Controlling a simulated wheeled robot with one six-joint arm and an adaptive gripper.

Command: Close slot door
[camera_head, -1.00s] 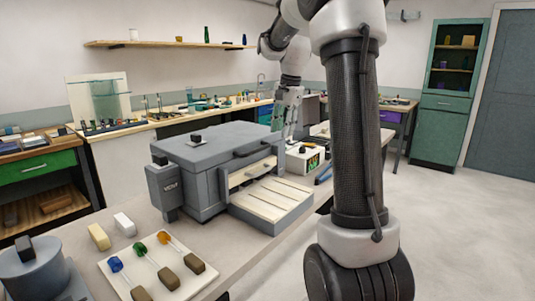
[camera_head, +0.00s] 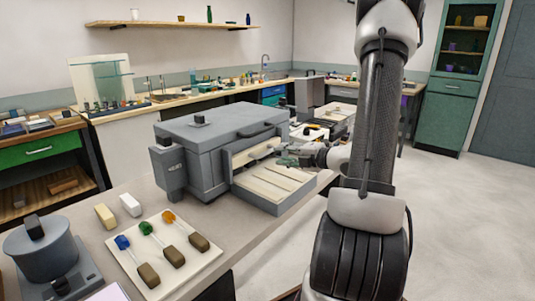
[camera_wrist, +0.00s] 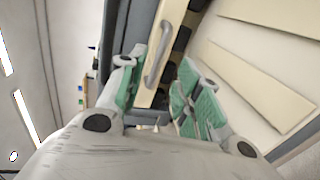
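The grey furnace box (camera_head: 205,150) stands on the bench with its front open. A cream slot door with a small grey handle (camera_wrist: 160,62) shows in the wrist view; in the head view the cream strip (camera_head: 254,151) lies across the opening. Below it a cream-lined front shelf (camera_head: 270,187) juts out. My gripper (camera_head: 289,160) is at the right side of the opening, above the shelf. In the wrist view its green-padded fingers (camera_wrist: 162,80) are apart, with the handle seen between and beyond them. I cannot tell whether they touch it.
A white tray (camera_head: 196,264) with several coloured-tip rods lies in front of the furnace. A grey round pot (camera_head: 40,250) stands at the left. A cream block (camera_head: 105,216) and a white block (camera_head: 130,205) lie beside the tray. Floor at right is clear.

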